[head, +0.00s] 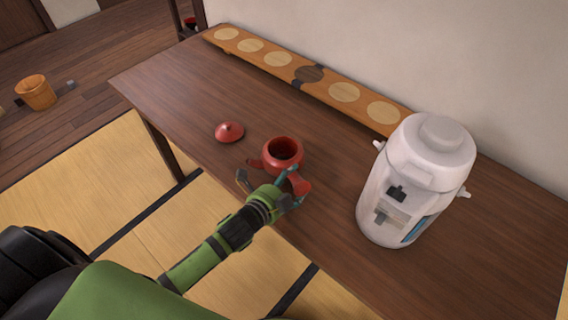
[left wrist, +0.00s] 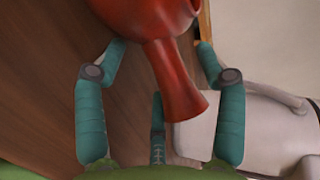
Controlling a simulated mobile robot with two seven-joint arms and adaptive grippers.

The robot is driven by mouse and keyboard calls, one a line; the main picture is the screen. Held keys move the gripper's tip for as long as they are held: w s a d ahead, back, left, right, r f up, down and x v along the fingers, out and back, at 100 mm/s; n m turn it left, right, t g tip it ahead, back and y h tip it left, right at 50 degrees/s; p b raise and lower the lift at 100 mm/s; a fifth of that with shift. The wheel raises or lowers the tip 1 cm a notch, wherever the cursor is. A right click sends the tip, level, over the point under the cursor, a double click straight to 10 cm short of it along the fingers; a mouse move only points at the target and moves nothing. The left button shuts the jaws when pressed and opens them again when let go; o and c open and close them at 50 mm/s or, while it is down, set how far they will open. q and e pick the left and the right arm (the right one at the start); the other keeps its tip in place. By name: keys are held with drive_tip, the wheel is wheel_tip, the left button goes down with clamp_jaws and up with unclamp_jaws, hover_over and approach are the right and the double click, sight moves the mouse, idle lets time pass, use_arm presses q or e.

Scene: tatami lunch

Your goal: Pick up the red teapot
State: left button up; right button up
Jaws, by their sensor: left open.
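The red teapot (head: 281,152) stands upright and open-topped on the wooden table, near its front edge. Its red lid (head: 229,131) lies apart on the table to the left. My left gripper (head: 272,178) is at the teapot's near side. In the left wrist view the teapot (left wrist: 145,25) fills the top middle. Its flared red handle (left wrist: 175,85) points back between the open fingers of my left gripper (left wrist: 160,55). I see no finger clearly closed on the handle. My right gripper is in neither view.
A white dispenser (head: 419,175) stands on the table (head: 190,85) to the right of the teapot. A long wooden board (head: 325,78) with round inlays lies along the wall. A wooden bucket (head: 36,92) stands on the floor at far left. The table's left part is clear.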

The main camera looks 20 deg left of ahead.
use_arm(q)
drive_tip(key=shift+w+f, duration=0.1)
drive_tip(key=shift+w, duration=0.2)
clamp_jaws()
